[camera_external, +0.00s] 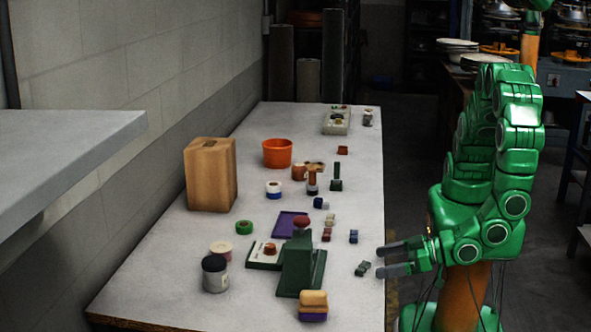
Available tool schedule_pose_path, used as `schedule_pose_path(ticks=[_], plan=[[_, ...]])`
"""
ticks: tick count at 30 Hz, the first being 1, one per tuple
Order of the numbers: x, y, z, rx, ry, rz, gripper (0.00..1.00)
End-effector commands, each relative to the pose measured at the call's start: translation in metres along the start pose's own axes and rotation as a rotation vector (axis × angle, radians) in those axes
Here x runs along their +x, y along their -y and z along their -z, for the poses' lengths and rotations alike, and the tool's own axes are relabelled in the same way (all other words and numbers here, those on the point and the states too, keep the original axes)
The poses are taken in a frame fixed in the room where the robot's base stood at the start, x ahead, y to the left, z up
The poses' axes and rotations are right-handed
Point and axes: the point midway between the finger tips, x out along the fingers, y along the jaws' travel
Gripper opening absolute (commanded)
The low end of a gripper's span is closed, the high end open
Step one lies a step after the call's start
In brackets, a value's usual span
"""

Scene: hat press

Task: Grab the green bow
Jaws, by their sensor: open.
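A small dark green piece (362,268), which looks like the green bow, lies on the white table near its right edge. Its exact shape is too small to tell. My gripper (380,261) is at the table's right edge, its two grey fingers apart and pointing left. The green piece lies just left of the fingertips, nearly level with the lower finger in the picture. The fingers appear empty. I cannot tell their exact height above the table.
A dark green press (298,265) stands left of the green piece. A yellow and purple block (313,306) is in front. Small blue (353,236) and red (326,234) pieces lie behind.

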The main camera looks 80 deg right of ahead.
Motion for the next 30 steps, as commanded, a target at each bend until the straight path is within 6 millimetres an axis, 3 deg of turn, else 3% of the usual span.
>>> schedule_pose_path(ticks=[12, 25, 30], plan=[[0.034, -0.001, 0.001, 0.002, -0.001, -0.001, 0.93], [0.038, 0.0, 0.001, 0.001, 0.0, 0.0, 0.93], [0.038, 0.0, 0.001, 0.001, -0.001, 0.0, 0.67]])
